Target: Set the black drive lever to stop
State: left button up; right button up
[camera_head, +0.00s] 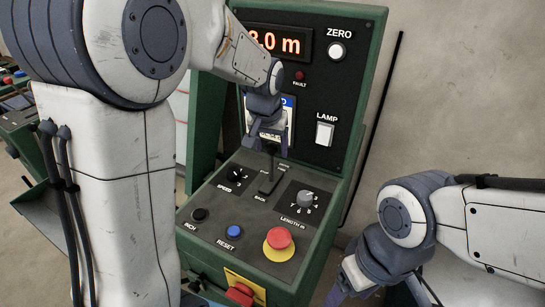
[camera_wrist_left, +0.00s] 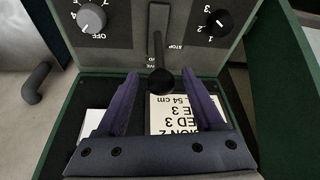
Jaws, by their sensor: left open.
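My left gripper (camera_head: 267,148) is open above the lever. Its two fingers (camera_wrist_left: 161,100) stand on either side of the knob in the wrist view, with gaps on both sides; I cannot tell their depth relative to it. My right gripper (camera_head: 378,296) is low at the right, fingers apart, tips cut off.
Around the lever are a speed knob (camera_head: 237,174), a length knob (camera_head: 305,199), a blue reset button (camera_head: 235,231), a black inch button (camera_head: 200,214) and a red emergency button (camera_head: 279,238). The upright panel with a lamp switch (camera_head: 325,134) rises behind.

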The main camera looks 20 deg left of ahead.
pick_arm(q)
jog(key=shift+v, duration=2.35)
jog(key=s+d+f+m+g+h, duration=0.15)
jog(key=s+d+f+m, duration=0.25)
jog(key=s+d, duration=0.75)
jog(key=s+f+m+g, duration=0.1)
jog(key=s+f, duration=0.1)
jog(key=s, duration=0.6)
jog(key=s+f+m+g, duration=0.1)
jog(key=s+m, duration=0.1)
jog(key=s, duration=0.6)
jog(key=shift+d+f+m, duration=0.3)
jog(key=shift+d+f, duration=0.05)
jog(key=shift+d, duration=0.05)
